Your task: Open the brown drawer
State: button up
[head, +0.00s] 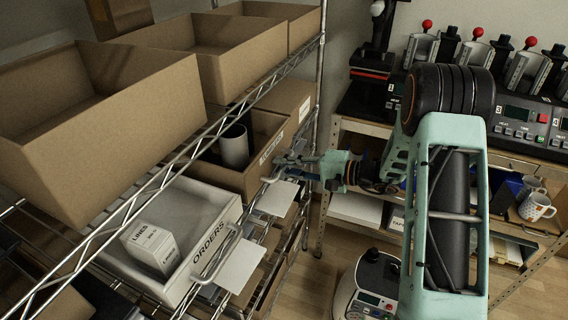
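The brown drawer (262,126) is an open-topped box on the middle shelf of the wire rack, right of a white drawer. A label is on its front, partly hidden, and a white and dark cylinder (234,150) stands inside it. Its metal handle (271,177) juts from the front. My gripper (285,163) reaches in from the right, with its fingertips at the drawer's front beside the handle. The fingers are small and overlap the handle and rack in the head view, so I cannot tell whether they touch or grip it.
The white ORDERS drawer (213,237) holds a white carton (150,248) and has its own handle. White cards (277,198) hang at the fronts. Large cardboard boxes (108,130) fill the shelf above. A bench with mug presses (520,110) stands right. Floor shows below my gripper.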

jog(key=shift+a, duration=0.1)
jog(key=shift+c, duration=0.7)
grip_shut()
jog(key=shift+d+f, duration=0.1)
jog(key=shift+d, duration=0.25)
jog(key=f+b+v, duration=0.2)
jog(key=b+v, duration=0.3)
jog(key=v, duration=0.6)
jog(key=d+f+b+v, duration=0.1)
jog(key=f+b+v, duration=0.2)
jog(key=v, duration=0.9)
jog(key=shift+s+d+b, duration=0.25)
jog(key=shift+s+b, duration=0.05)
jog(key=shift+b, duration=0.65)
jog(key=shift+r, duration=0.2)
